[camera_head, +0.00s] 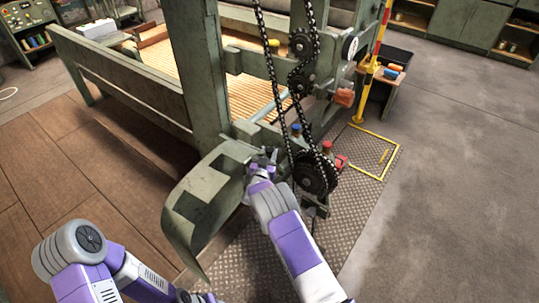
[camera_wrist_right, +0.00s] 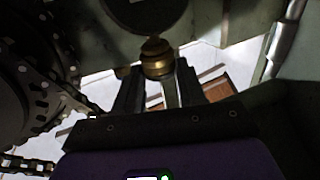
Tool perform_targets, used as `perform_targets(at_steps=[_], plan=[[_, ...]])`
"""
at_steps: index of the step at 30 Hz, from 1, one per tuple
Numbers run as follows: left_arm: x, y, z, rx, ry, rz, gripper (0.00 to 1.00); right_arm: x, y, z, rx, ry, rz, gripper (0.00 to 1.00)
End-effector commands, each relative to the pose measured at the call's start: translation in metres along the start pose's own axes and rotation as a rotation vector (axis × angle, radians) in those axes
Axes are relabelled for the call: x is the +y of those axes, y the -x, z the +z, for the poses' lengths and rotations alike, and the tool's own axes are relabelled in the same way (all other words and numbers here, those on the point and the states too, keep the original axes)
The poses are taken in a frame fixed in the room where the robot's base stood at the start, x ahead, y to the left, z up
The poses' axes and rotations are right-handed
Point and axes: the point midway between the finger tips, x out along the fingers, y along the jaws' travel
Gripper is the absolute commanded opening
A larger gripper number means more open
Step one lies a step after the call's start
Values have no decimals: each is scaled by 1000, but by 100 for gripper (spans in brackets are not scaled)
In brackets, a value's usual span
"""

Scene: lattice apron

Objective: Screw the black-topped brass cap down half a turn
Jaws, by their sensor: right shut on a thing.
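A brass cap (camera_wrist_right: 157,60) shows in the right wrist view, between the two fingers of my right gripper (camera_wrist_right: 157,75). The fingers are shut on it, one on each side. A dark round part (camera_wrist_right: 145,12) is just above the cap in that view; I cannot tell whether it is the cap's black top. In the head view my right gripper (camera_head: 262,164) is at the machine beside the lower chain sprocket, and the cap is hidden there. Links of my left arm show at the lower left of the head view, but its gripper does not.
A chain (camera_head: 283,100) runs down to the lower sprocket (camera_head: 315,175), close to the right of my gripper. Blue-topped (camera_head: 296,128) and red-topped (camera_head: 327,147) parts are nearby. A curved green guard (camera_head: 205,195) stands to the left. The floor at right is clear.

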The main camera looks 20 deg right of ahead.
Motion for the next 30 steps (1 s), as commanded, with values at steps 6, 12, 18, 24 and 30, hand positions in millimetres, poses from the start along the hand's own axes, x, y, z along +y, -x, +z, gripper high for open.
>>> perform_targets(at_steps=[6,12,18,24,30], plan=[[0,0,0,0,0,0,43,-5,0,1,0,-4,159,9],[0,0,0,0,0,0,43,-7,0,1,0,-2,256,9],[0,0,0,0,0,0,43,-8,-1,1,-1,-1,327,9],[0,0,0,0,0,0,43,-9,-2,1,0,-1,376,9],[0,0,0,0,0,0,43,-10,-2,1,1,1,403,9]])
